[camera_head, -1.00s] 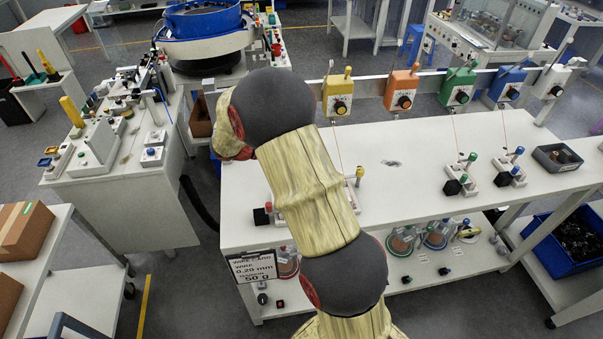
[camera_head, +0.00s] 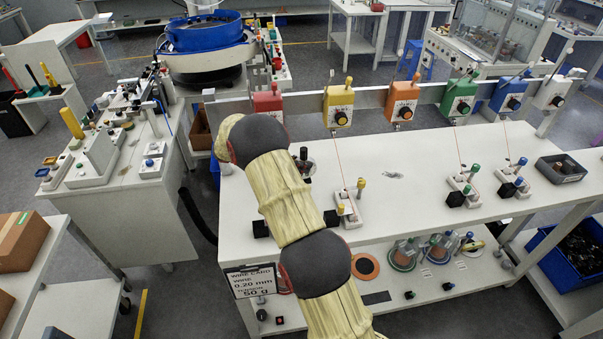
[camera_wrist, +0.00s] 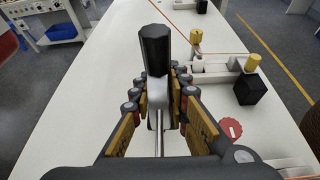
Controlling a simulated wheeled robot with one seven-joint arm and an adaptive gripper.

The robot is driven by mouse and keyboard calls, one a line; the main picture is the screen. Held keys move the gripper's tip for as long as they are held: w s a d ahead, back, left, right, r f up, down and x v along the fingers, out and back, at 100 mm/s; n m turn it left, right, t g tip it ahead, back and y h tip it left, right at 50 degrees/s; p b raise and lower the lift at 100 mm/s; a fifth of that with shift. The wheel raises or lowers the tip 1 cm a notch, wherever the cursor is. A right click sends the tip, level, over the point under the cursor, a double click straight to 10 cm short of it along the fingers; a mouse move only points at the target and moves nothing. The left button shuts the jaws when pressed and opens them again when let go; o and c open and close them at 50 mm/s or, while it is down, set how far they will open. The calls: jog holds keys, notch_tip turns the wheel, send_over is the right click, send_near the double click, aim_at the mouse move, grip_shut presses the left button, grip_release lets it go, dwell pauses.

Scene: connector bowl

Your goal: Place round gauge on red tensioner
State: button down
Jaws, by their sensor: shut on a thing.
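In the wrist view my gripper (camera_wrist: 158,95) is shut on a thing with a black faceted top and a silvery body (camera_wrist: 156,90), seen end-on. I take this for the round gauge, but its dial face does not show. In the head view my arm hides most of the gripper; a dark part (camera_head: 304,160) shows just right of the arm, above the white bench. The red tensioner (camera_head: 267,101) hangs on the rail at the back of the bench, leftmost in the row, partly hidden by my arm. The held thing is apart from it.
Yellow (camera_head: 339,106), orange (camera_head: 402,100), green (camera_head: 458,97), blue (camera_head: 508,94) and white tensioners line the rail. A small stand with yellow knobs (camera_head: 348,208) sits right of my arm; it also shows in the wrist view (camera_wrist: 215,72). A red disc (camera_wrist: 230,128) lies on the bench.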

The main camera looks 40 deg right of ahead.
jog(key=shift+w+d+f, duration=0.1)
jog(key=shift+w+f, duration=0.15)
jog(key=shift+f, duration=0.1)
notch_tip(320, 180, down, 3)
jog(key=shift+w+f+b, duration=0.15)
jog(key=shift+f+b, duration=0.05)
jog(key=shift+b, duration=0.35)
jog(key=shift+r, duration=0.1)
jog(key=c, duration=2.2)
grip_release()
jog(key=shift+f, duration=0.2)
jog(key=o, duration=0.5)
